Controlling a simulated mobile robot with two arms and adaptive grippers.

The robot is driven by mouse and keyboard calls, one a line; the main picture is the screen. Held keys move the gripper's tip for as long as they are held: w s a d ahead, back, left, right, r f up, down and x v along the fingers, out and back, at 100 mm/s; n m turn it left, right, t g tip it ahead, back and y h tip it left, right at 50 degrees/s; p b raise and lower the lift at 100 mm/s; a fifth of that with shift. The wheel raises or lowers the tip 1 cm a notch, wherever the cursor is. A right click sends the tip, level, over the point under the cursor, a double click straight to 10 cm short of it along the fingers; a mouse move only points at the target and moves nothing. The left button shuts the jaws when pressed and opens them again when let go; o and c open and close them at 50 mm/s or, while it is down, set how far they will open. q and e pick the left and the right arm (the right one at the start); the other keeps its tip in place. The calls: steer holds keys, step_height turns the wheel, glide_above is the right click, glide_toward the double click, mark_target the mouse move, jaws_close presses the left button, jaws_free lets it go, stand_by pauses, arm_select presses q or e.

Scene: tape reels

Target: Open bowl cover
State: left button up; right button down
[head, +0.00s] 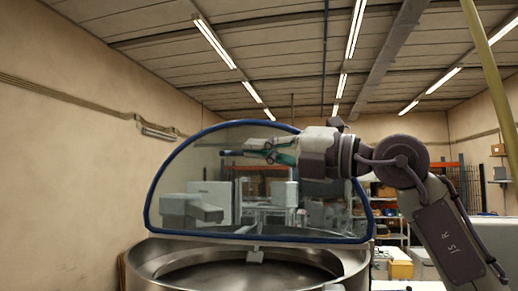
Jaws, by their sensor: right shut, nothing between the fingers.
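The bowl (150,265) is a wide, round metal vessel at the bottom centre of the head view. Its clear cover (205,150) with a blue rim stands raised and tilted up above the bowl, so the bowl's dark inside shows below it. A small bracket (255,254) sits at the middle of the cover's lower edge. My right arm comes in from the right and hides part of the rim's right side. My right gripper (226,153) points left, shut and empty, across the upper part of the cover. I cannot tell whether it touches the cover. My left gripper is out of view.
Machine parts and shelving (385,210) show behind and through the cover. Yellow-sided boxes (400,268) stand to the right of the bowl. A slanted yellowish pole (492,75) is at the upper right. A bare wall (70,150) is at left.

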steer(key=v, duration=1.2)
